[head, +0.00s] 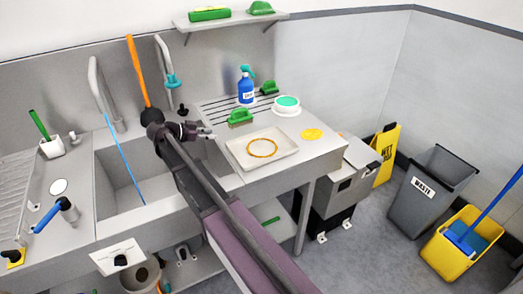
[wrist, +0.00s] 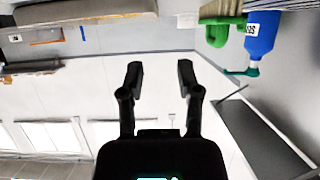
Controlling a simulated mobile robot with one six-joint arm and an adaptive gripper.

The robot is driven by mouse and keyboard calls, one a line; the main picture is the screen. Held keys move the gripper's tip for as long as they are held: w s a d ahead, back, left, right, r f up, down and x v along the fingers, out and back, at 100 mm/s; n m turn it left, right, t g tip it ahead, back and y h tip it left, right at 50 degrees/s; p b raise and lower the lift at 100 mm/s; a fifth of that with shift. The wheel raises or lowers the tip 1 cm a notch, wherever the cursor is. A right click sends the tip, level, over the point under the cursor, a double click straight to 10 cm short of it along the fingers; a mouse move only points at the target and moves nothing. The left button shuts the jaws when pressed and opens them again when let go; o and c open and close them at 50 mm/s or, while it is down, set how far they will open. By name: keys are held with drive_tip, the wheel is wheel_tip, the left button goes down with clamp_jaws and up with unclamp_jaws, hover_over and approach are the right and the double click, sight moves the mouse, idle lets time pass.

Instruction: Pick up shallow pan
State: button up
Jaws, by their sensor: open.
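The shallow pan is most likely the white, square, low-rimmed pan (head: 240,151) on the counter right of the sink in the head view. An orange ring (head: 262,147) lies in it. My gripper (head: 208,133) is just left of the pan's back-left side in that view, apparently above the counter; its exact height is hard to tell. In the wrist view my gripper (wrist: 160,76) is open with nothing between its fingers.
A green brush (head: 240,117), a blue spray bottle (head: 246,90) and a white dish with a green top (head: 287,105) stand behind the pan. A yellow disc (head: 312,134) lies to its right. The sink (head: 125,190) with its taps is to the left.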

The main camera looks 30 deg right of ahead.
sight(231, 144)
drive_tip(key=shift+d, duration=0.1)
drive_tip(key=shift+b+x, duration=1.65)
drive_tip(key=shift+x, duration=2.6)
drive_tip(key=shift+s+b+x, duration=0.15)
drive_tip(key=shift+b+x, duration=0.45)
drive_tip(key=shift+x, duration=0.7)
drive_tip(key=shift+s+b+x, duration=0.15)
drive_tip(key=shift+b+x, duration=0.4)
drive_tip(key=shift+x, duration=0.7)
drive_tip(key=shift+f, duration=0.1)
clamp_jaws()
